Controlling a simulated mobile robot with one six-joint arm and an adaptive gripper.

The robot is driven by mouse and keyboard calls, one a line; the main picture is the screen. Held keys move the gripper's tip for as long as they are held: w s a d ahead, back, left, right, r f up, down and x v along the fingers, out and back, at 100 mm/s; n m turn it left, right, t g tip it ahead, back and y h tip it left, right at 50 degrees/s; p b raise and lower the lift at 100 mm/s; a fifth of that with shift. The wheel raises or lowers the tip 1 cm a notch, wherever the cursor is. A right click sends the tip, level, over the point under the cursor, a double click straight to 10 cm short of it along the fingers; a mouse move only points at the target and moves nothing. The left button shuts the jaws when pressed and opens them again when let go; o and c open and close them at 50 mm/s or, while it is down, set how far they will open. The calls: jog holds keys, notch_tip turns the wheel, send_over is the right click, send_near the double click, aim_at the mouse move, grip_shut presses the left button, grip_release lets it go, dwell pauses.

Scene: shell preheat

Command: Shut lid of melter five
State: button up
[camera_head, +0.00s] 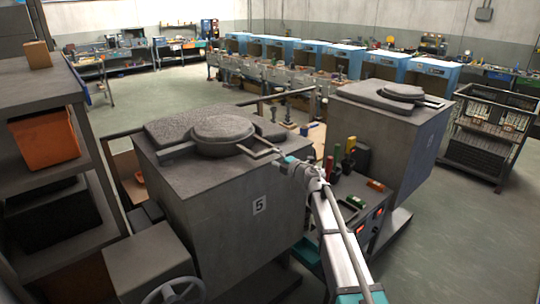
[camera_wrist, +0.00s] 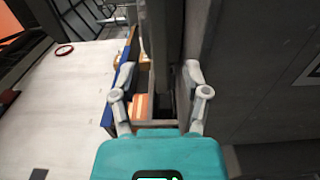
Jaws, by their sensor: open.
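Melter five (camera_head: 240,225) is the large grey box left of centre in the head view, with a "5" label on its front. Its round grey lid (camera_head: 222,127) lies flat on the top and looks down. A bar handle (camera_head: 262,147) reaches from the lid toward the right edge. My gripper (camera_head: 300,168) is near the melter's right top corner, by the handle; its fingers are hard to make out there. In the wrist view my gripper (camera_wrist: 159,88) is open with nothing visible held. The lid does not show clearly in that view.
Another melter (camera_head: 390,130) stands to the right, its lid (camera_head: 402,91) also flat. Between them is a control box (camera_head: 355,220) with coloured items. A shelf with an orange bin (camera_head: 45,140) is at left; a wire cage (camera_head: 490,130) at right. Open floor lies behind.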

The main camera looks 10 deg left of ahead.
jog(key=v, duration=0.6)
jog(key=shift+d, duration=0.25)
jog(key=shift+s, duration=0.1)
jog(key=d+f+m+t+h+b, duration=0.1)
jog(key=d+m+t+h, duration=0.2)
jog(key=d+m+h, duration=0.7)
jog(key=d+f+m+t+h, duration=0.25)
jog(key=d+m+h, duration=0.4)
jog(key=d, duration=0.65)
jog(key=s+d+f+m+g+h, duration=0.2)
jog(key=s+d+f+m+g, duration=0.7)
jog(key=s+d+f+m, duration=0.45)
jog(key=s+a+f+g+y, duration=0.2)
jog(key=s+g, duration=0.1)
jog(key=s, duration=0.5)
jog(key=s+a+f+n+g+y+b, duration=0.1)
jog(key=s+g, duration=0.3)
jog(key=s, duration=0.5)
jog(key=shift+a+f+y, duration=0.35)
jog(key=shift+a+f, duration=0.05)
jog(key=shift+f, duration=0.1)
